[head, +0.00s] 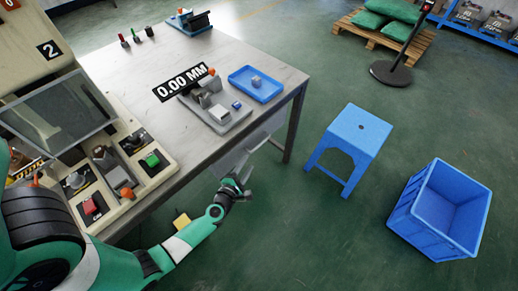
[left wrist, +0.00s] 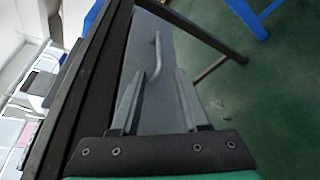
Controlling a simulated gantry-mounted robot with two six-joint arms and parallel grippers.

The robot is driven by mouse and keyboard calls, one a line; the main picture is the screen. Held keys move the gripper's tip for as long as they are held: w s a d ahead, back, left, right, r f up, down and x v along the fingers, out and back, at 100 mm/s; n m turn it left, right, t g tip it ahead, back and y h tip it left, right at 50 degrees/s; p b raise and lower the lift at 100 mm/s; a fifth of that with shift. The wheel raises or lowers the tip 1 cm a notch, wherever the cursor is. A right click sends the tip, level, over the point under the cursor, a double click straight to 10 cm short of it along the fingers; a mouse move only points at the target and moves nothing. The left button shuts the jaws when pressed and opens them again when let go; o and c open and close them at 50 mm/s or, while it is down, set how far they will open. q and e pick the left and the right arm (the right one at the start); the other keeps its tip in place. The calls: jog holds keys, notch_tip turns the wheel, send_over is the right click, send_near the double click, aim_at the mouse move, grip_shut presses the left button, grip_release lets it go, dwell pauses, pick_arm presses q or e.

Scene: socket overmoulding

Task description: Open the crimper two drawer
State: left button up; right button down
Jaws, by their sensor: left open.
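The grey drawer (head: 255,137) sits under the front edge of the workbench. Its front also shows in the left wrist view (left wrist: 180,45), with a grey bar handle (left wrist: 156,62) standing out from it. My left gripper (head: 245,180) is in front of the drawer, below the table top. In the left wrist view my left gripper (left wrist: 157,100) is open, with its two fingers pointing toward the handle. The handle lies ahead, roughly between the fingers, and I cannot tell whether they touch it. My right gripper is not in view.
The workbench (head: 285,76) carries a blue tray (head: 262,92), a gauge fixture (head: 215,115) and a machine marked 2 (head: 50,50). A blue stool (head: 360,128) and an empty blue crate (head: 408,205) stand to the right. The floor between is clear.

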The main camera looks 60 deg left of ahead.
pick_arm(q)
jog(key=b+x, duration=0.4)
jog(key=x, duration=0.7)
jog(key=shift+w+a+b, duration=0.15)
jog(key=shift+w+b, duration=0.15)
jog(key=shift+w, duration=0.05)
jog(key=shift+r, duration=0.1)
grip_shut()
dwell(0.7)
